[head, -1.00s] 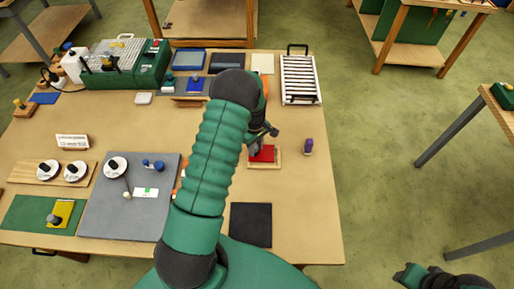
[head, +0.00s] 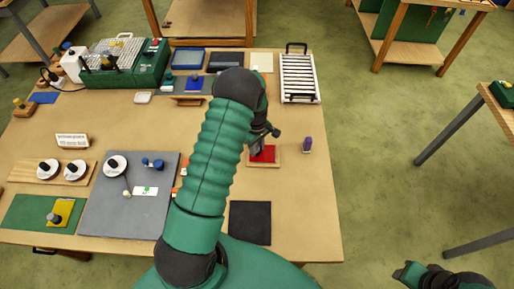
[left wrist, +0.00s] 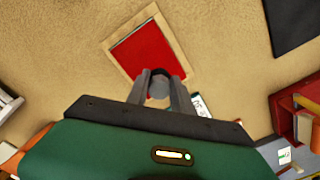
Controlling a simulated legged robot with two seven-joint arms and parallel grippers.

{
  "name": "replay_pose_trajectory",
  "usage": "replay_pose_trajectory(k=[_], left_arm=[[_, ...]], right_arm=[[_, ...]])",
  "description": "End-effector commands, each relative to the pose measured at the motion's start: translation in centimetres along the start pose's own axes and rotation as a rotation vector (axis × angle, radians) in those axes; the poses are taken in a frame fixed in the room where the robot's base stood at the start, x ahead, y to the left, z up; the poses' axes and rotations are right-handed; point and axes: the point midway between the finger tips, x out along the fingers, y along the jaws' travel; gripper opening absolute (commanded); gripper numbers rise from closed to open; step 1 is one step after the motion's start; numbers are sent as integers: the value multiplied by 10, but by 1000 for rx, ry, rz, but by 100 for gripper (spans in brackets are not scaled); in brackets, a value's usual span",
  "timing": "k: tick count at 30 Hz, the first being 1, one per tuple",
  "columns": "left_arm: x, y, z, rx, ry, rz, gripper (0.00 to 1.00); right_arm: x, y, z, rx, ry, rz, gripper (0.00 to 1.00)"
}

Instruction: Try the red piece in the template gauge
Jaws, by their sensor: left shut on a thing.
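The red piece (head: 268,154) is a flat red rectangle within the light wooden border of the template gauge (head: 278,163), right of the table's middle. In the left wrist view, the red piece (left wrist: 147,52) almost fills the wooden border (left wrist: 112,62). I cannot tell whether it lies fully flat inside. My left gripper (head: 262,143) is over the gauge. In the left wrist view, its fingers (left wrist: 159,88) are shut on a round grey knob over the red piece's near edge. My right gripper (head: 404,272) is low at right, off the table, its jaws unclear.
A purple-topped small bottle (head: 307,145) stands just right of the gauge. A black mat (head: 250,223) lies nearer, and a white slatted rack (head: 300,80) is at the back right. My left arm hides part of the table's middle.

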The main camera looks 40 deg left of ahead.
Motion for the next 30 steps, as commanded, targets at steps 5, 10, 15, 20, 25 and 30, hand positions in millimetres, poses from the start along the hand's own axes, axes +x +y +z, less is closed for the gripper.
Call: replay_pose_trajectory(k=[5, 10, 15, 20, 25, 30], left_arm=[[-1, 1, -1, 1, -1, 1, 0], [0, 0, -3, 0, -3, 1, 0], [0, 0, -4, 0, -3, 1, 0], [1, 0, -6, -2, -5, 2, 0], [1, -1, -12, -3, -9, 2, 0], [0, -1, -12, -2, -10, 2, 0]], right_arm=[[1, 0, 0, 1, 0, 0, 36], [1, 0, 0, 1, 0, 0, 36], [1, 0, 0, 1, 0, 0, 36], [2, 0, 0, 1, 0, 0, 36], [4, 0, 1, 0, 0, 0, 36], [4, 0, 1, 1, 0, 0, 36]])
